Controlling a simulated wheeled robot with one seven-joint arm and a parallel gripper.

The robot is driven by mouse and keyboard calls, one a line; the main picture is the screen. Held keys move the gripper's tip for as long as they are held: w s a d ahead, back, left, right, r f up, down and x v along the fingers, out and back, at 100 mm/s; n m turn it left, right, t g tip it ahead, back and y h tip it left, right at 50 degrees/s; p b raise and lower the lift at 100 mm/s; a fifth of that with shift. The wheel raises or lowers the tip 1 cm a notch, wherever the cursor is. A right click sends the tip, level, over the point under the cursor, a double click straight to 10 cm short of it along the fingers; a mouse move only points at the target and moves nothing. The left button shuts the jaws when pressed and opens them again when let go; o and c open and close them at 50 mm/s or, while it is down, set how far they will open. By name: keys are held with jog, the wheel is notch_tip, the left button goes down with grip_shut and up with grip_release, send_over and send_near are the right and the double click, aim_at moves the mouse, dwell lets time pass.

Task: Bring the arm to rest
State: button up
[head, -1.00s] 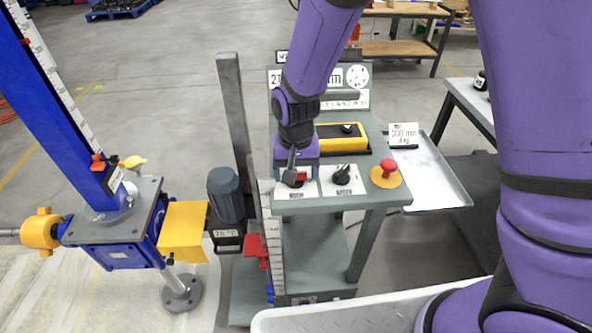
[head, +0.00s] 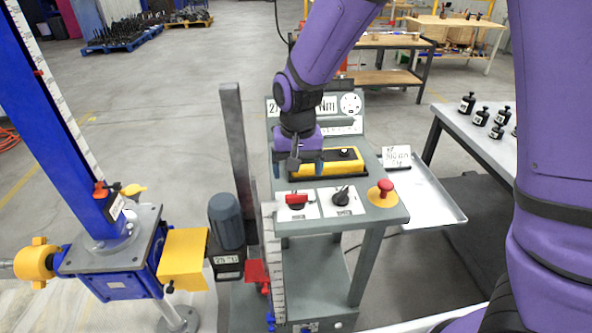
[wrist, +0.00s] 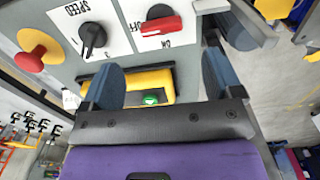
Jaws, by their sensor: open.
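My gripper (head: 306,163) hangs over the grey control console (head: 385,205) in the head view, above the left end of the yellow pendant box (head: 326,163). In the wrist view my gripper (wrist: 165,80) has two blue fingers spread apart with nothing held between them. The red switch (head: 297,199) marked ON and OFF and the black speed knob (head: 342,196) are on the console's front panel. In the wrist view the red switch (wrist: 160,24) and the speed knob (wrist: 92,37) lie beyond the fingertips, apart from them.
A red mushroom button (head: 385,187) sits on a yellow disc at the console's right. A blue screw jack (head: 62,110) with a motor (head: 227,221) stands at left. A metal tray (head: 432,194) and a table with black weights (head: 480,117) are at right.

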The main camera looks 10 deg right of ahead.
jog(key=s+d+r+t+y, duration=0.1)
jog(key=s+d+r, duration=0.2)
jog(key=d+r, duration=0.35)
jog(key=s+d+r+t, duration=0.1)
jog(key=s+d+r, duration=0.2)
jog(key=d+r, duration=0.35)
jog(key=s+d+r+t, duration=0.1)
jog(key=s+d+r, duration=0.1)
jog(key=s, duration=0.3)
jog(key=s+d+r+t, duration=0.1)
jog(key=s+d+r, duration=0.2)
jog(key=s+r, duration=0.1)
jog(key=s+d+r+t+h, duration=0.1)
jog(key=s+d+r, duration=0.2)
jog(key=s, duration=0.3)
jog(key=shift+s+n, duration=0.3)
jog(key=shift+d, duration=0.1)
